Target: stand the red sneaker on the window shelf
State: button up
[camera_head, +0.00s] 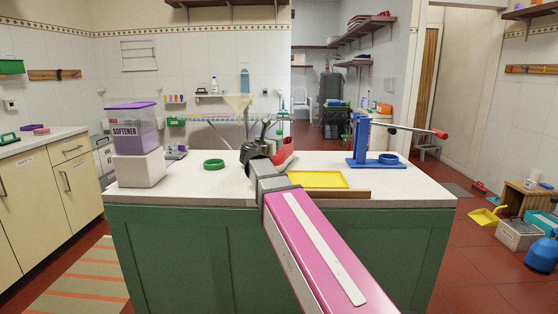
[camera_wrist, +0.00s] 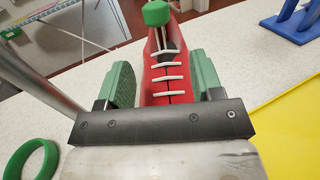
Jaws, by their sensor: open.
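The red sneaker (camera_head: 286,152) is on the white counter in the head view, partly hidden behind my gripper (camera_head: 264,148). In the wrist view the red sneaker (camera_wrist: 157,88) has white laces and lies between the green pads of my gripper (camera_wrist: 162,75). The pads stand apart on either side of the shoe; the right pad is very close to it, and I cannot tell if it touches. A green piece (camera_wrist: 156,13) shows at the shoe's far end. I cannot tell which shelf is the window shelf; a small wall shelf (camera_head: 213,97) holds bottles.
On the counter (camera_head: 225,191) are a green ring (camera_head: 214,164), a yellow tray (camera_head: 318,179), a blue stand (camera_head: 362,142) and a softener box (camera_head: 133,127) on a white block.

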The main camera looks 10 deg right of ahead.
jog(key=shift+r+x, duration=0.15)
jog(key=shift+x, duration=1.35)
jog(key=shift+r+x, duration=0.15)
jog(key=shift+x, duration=1.35)
grip_shut()
